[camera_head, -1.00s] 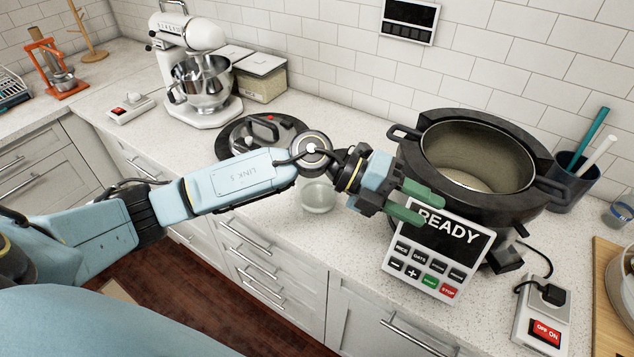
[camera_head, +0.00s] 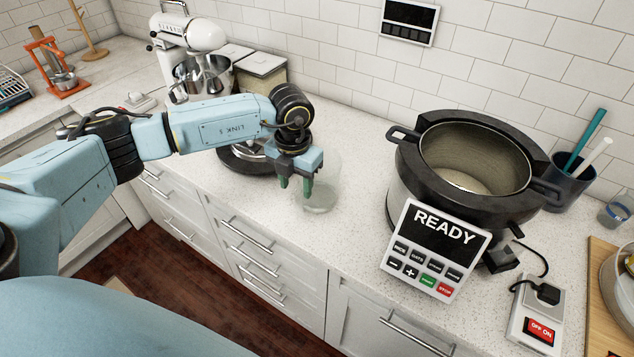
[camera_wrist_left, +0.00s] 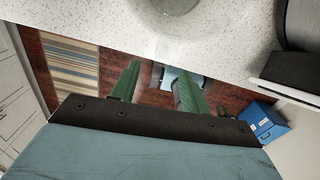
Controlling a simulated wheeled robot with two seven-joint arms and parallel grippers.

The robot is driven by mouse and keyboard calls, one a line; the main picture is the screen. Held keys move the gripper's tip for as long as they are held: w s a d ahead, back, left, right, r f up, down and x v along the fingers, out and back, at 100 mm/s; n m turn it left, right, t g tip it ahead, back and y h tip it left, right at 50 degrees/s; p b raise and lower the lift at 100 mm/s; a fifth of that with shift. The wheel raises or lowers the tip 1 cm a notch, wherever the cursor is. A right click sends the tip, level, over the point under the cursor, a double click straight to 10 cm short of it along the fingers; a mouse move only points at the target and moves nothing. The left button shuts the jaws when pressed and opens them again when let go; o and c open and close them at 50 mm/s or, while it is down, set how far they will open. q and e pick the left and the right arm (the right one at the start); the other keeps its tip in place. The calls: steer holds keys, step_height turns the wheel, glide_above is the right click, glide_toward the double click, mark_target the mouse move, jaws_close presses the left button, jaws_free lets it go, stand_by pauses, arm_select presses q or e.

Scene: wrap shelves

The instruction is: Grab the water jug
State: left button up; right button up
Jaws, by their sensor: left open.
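The water jug (camera_head: 326,190) looks like a clear glass vessel standing on the counter, left of the big cooker. My left gripper (camera_head: 295,188) points down in front of and beside it, and hides part of its left side. The green fingers are apart and nothing shows between them. In the left wrist view the jug's round glass base (camera_wrist_left: 172,8) is at the top edge, beyond the open fingers (camera_wrist_left: 158,82). My right gripper is not in view.
A large black cooker (camera_head: 408,190) with a READY panel stands to the right. A stand mixer (camera_head: 200,38) and a lidded container (camera_head: 262,72) are behind at left. The counter front edge is close below the gripper.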

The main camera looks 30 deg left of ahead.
mark_target(299, 192)
arm_select(q)
steer(key=shift+w+d+f+p, duration=0.1)
steer(key=shift+f+p, duration=0.1)
steer(key=shift+f, duration=0.85)
steer(key=shift+w+a+f+p, duration=0.1)
steer(key=shift+f+p, duration=0.15)
steer(key=shift+f, duration=0.85)
steer(key=shift+w+d+f+p, duration=0.1)
steer(key=shift+f+p, duration=0.1)
steer(key=shift+f, duration=0.85)
jaws_close()
